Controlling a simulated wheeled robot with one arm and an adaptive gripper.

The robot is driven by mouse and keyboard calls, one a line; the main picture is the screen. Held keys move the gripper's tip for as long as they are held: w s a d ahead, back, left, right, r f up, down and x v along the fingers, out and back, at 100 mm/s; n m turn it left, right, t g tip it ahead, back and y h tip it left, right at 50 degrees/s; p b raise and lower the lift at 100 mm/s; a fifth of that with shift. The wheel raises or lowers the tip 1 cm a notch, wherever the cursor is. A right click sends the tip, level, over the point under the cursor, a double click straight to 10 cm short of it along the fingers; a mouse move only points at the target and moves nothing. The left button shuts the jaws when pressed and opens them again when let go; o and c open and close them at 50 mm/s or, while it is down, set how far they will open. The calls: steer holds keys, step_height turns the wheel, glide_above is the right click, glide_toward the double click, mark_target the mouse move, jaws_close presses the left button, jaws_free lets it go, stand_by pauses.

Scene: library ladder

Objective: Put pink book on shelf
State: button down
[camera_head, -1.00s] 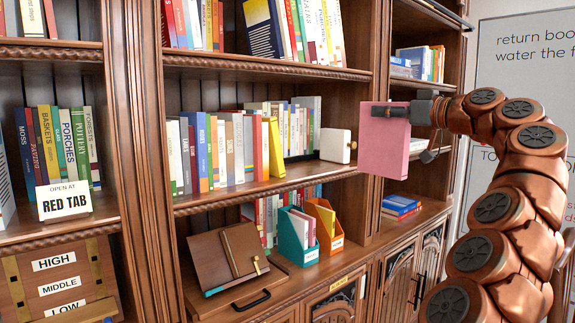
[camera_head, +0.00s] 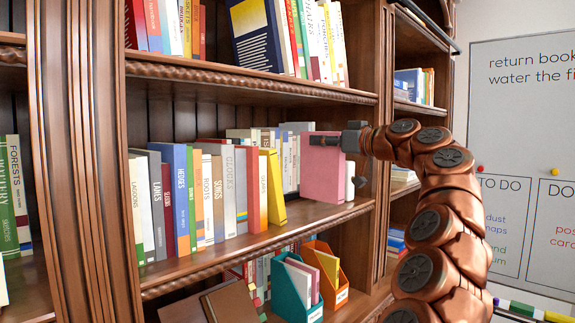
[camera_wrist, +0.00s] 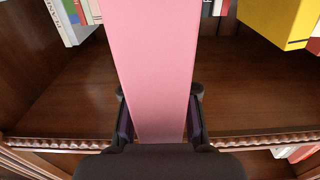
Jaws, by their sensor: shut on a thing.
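The pink book (camera_head: 322,172) is upright in my gripper (camera_head: 337,141), which is shut on it near the book's outer edge. In the head view the book is at the right end of the middle shelf (camera_head: 250,240), right of a row of books. In the wrist view the pink book (camera_wrist: 152,65) fills the middle, spine toward the camera, between the two dark fingers of my gripper (camera_wrist: 160,120). Bare shelf board (camera_wrist: 240,90) shows on both sides of it. Whether the book's bottom touches the board cannot be told.
A yellow book (camera_head: 273,188) ends the near part of the row left of the pink book; it also shows in the wrist view (camera_wrist: 280,20). A white object (camera_head: 349,188) shows partly behind the pink book. The shelf's carved front lip and the right upright (camera_head: 380,130) bound the bay.

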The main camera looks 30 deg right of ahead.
mark_target(324, 160)
steer(key=w+a+f+p, duration=0.2)
steer(key=w+a+f, duration=0.2)
steer(key=w, duration=0.5)
steer(key=shift+a+f, duration=0.2)
steer(key=shift+a, duration=0.1)
steer(key=shift+f, duration=0.15)
stand_by(0.3)
steer(key=c, duration=0.9)
jaws_free()
steer(key=b+v, duration=0.3)
steer(key=v, duration=0.9)
